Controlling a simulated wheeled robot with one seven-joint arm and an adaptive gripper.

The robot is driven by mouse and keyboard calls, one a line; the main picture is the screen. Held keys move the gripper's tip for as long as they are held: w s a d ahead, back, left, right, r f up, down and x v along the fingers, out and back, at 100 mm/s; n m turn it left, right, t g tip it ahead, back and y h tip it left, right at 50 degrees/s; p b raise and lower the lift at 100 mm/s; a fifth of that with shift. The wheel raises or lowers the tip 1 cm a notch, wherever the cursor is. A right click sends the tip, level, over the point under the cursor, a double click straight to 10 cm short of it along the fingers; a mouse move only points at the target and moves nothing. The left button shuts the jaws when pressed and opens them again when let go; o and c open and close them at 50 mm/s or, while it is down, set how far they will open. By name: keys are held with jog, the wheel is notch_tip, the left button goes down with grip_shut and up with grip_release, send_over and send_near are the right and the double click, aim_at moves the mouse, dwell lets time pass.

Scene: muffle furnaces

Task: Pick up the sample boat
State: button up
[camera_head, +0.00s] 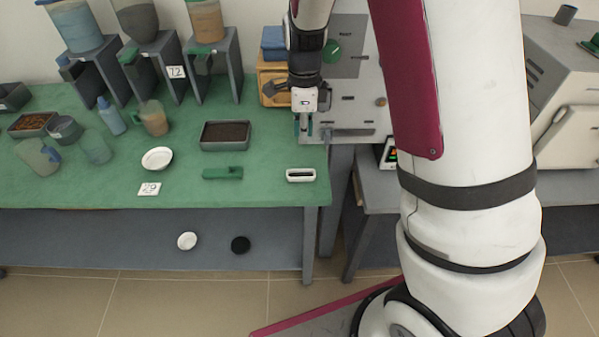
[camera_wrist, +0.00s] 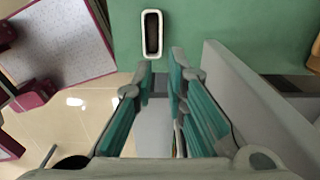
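The sample boat (camera_head: 300,175) is a small white oblong dish with dark contents, lying on the green table top near its front right corner. In the wrist view the boat (camera_wrist: 152,14) is upright in the picture, just beyond the fingertips and slightly left of the gap between them. My gripper (camera_head: 303,130) hangs above the table's right edge, behind the boat in the head view and apart from it. Its two teal-padded fingers (camera_wrist: 161,72) are open, with nothing between them.
A dark-filled tray (camera_head: 226,124), a green block (camera_head: 222,173) and a white dish (camera_head: 157,159) stand left of the boat. A grey furnace (camera_head: 345,85) stands behind, close to my gripper. The table top around the boat is clear.

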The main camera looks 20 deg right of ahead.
notch_tip(320, 180, down, 13)
jog(key=shift+r, duration=0.1)
dwell(0.5)
jog(key=shift+c, duration=0.5)
grip_shut()
jog(key=shift+r, duration=0.1)
jog(key=shift+w+r, duration=0.1)
jog(key=shift+r, duration=0.4)
notch_tip(320, 180, up, 2)
jog(key=shift+r, duration=0.2)
jog(key=s+r, duration=0.1)
jog(key=s, duration=1.5)
jog(key=shift+a+r, duration=0.15)
jog(key=shift+r, duration=0.1)
